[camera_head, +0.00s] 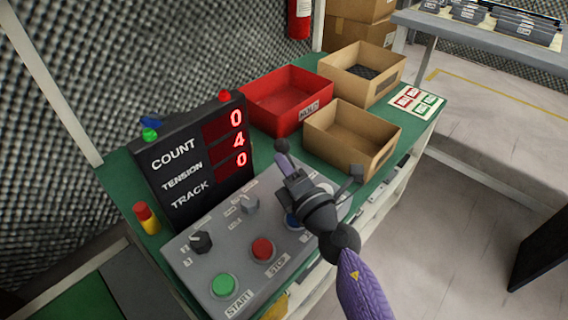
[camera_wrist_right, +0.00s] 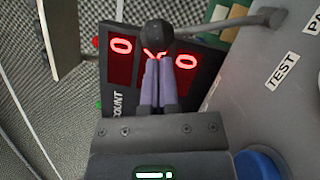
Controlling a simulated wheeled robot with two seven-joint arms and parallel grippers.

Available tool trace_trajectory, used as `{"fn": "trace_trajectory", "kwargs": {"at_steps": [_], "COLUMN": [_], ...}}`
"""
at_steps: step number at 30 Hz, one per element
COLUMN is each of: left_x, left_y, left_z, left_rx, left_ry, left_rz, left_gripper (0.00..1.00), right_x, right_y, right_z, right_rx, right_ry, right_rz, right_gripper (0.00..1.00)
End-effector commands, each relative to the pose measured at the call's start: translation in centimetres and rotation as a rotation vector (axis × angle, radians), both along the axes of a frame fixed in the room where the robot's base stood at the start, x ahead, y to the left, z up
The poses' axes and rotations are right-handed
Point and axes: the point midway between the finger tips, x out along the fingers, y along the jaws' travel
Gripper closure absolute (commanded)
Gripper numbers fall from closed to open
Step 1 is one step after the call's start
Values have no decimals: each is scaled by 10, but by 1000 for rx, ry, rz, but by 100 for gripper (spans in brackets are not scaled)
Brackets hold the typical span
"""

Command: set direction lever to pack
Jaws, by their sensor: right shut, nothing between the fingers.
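A TEST label (camera_wrist_right: 281,71) and a cut-off label beginning PA (camera_wrist_right: 313,20) are on the panel.
The display (camera_head: 190,165) stands behind the panel. The panel holds a green button (camera_head: 224,286), a red button (camera_head: 262,248), a blue button (camera_head: 293,220) and a black knob (camera_head: 201,242). A red bin (camera_head: 287,101) and cardboard boxes (camera_head: 352,138) stand beyond the lever.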

Motion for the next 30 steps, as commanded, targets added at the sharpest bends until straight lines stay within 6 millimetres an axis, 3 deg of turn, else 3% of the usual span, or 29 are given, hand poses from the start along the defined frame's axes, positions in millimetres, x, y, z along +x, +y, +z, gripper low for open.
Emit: {"fn": "trace_trajectory", "kwargs": {"at_steps": [20,30], "left_x": [0,18], "left_y": [0,0], "left_z": [17,47], "left_rx": [0,0], "left_ry": [-5,-44], "left_rz": [1,0], "left_gripper": [41,41], "right_x": [4,15], "right_y": [-5,-16], "right_z": [8,23], "right_rx": [58,166], "right_ry": [56,164], "right_rz": [-1,-2], "right_gripper": [100,100]}}
